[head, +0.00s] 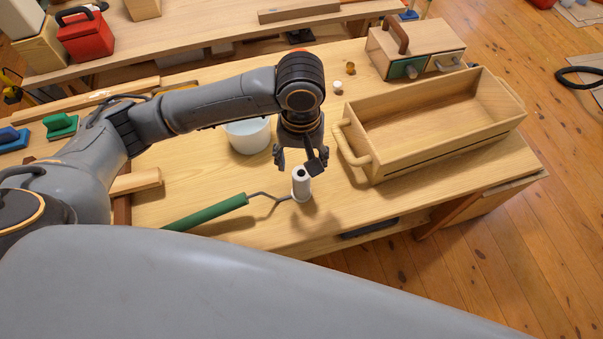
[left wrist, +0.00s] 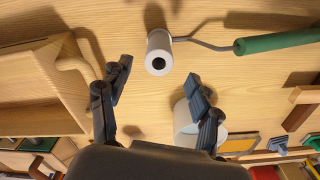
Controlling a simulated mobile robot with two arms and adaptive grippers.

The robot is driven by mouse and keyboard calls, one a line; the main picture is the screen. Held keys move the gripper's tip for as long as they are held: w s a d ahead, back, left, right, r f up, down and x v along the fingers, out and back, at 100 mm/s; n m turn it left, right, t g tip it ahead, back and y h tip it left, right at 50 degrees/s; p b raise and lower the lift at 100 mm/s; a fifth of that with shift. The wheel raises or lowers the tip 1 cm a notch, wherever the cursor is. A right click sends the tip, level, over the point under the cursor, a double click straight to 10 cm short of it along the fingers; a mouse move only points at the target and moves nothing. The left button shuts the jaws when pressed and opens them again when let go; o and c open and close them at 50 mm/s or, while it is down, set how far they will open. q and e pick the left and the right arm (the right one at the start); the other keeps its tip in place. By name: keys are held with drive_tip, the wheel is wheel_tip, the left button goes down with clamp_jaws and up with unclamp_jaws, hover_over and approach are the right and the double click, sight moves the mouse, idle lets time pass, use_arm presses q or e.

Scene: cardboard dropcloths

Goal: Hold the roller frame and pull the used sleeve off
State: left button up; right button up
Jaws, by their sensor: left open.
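The roller frame has a green handle (head: 208,212) and a bent grey wire, and lies on the wooden table. The white sleeve (head: 301,190) stands upright at the wire's end, its dark open end facing up. My left gripper (head: 299,166) is open just above and behind the sleeve, pointing down, with nothing between its fingers. In the left wrist view, the sleeve (left wrist: 158,54) lies beyond the two spread fingertips (left wrist: 160,82), and the green handle (left wrist: 280,42) is at the upper right. My right gripper is not in view.
A wooden crate (head: 385,172) with rope-like handles stands right of the sleeve. A white bucket (head: 247,137) is behind and left, partly hidden by my left arm. A drawer box (head: 430,43) stands at the back right. The table in front of the roller is clear.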

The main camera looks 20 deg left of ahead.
sight(301, 183)
use_arm(q)
wheel_tip(301, 183, down, 9)
drive_tip(key=shift+f, duration=0.75)
drive_tip(key=c, duration=1.2)
drive_tip(key=o, duration=1.2)
drive_tip(key=shift+w+r, duration=0.1)
wheel_tip(301, 183, up, 12)
drive_tip(key=shift+f, duration=0.1)
